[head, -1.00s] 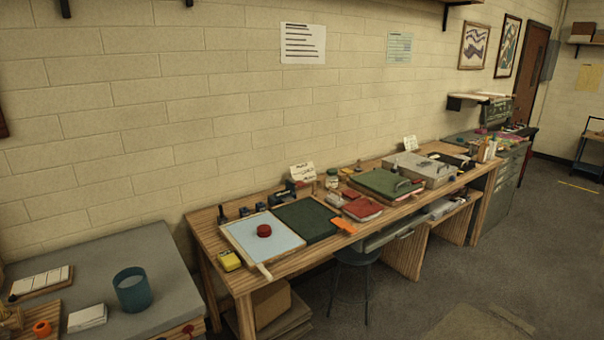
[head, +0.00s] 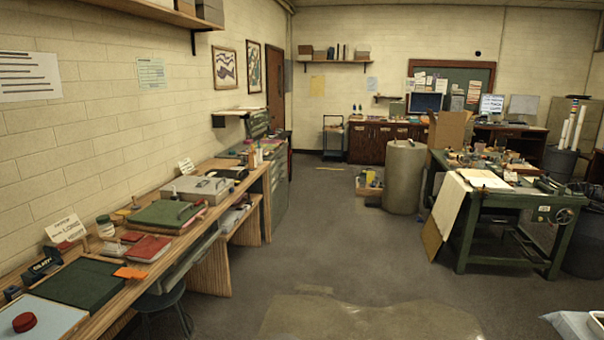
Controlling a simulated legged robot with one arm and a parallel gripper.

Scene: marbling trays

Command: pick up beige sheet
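A beige sheet (head: 450,207) hangs over the left end of the green worktable (head: 517,201) at the right of the head view. Its upper edge lies at the tabletop and its lower part hangs toward the floor. A flat pale cream sheet (head: 484,178) lies on the tabletop near it; whether the two are separate pieces is hard to tell at this distance. My gripper is not in view.
A wooden bench (head: 218,197) with trays and boxes runs along the left wall. A large grey-beige cylinder (head: 405,178) stands left of the green table. The grey floor (head: 330,240) between is open, with a brownish shiny patch (head: 370,318) in front.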

